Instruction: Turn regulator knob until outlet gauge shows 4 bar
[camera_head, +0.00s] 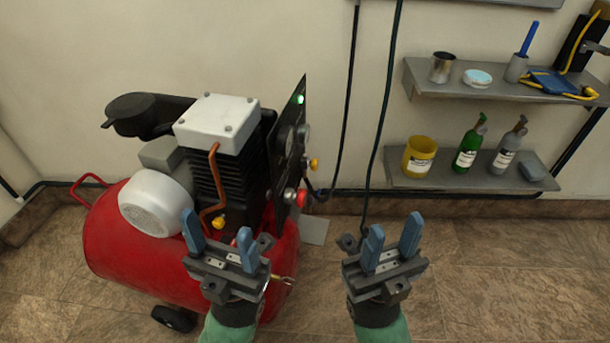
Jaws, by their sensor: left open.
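A red compressor (135,250) stands on the floor at left. Its dark control panel (292,110) is seen nearly edge-on, with a green light near the top. Gauges (303,137) stick out from the panel; their dials cannot be read. A yellow knob (314,164) and a red knob (302,197) sit below them; I cannot tell which one is the regulator knob. My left gripper (217,225) is open and empty, in front of the compressor in this view. My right gripper (394,226) is open and empty, right of the panel, apart from the knobs.
Dark hoses or cables (380,120) hang down right of the panel. Two wall shelves at right hold a yellow cup (419,156), a green bottle (468,148), a grey bottle (507,148) and other items. The tiled floor (480,280) at right is clear.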

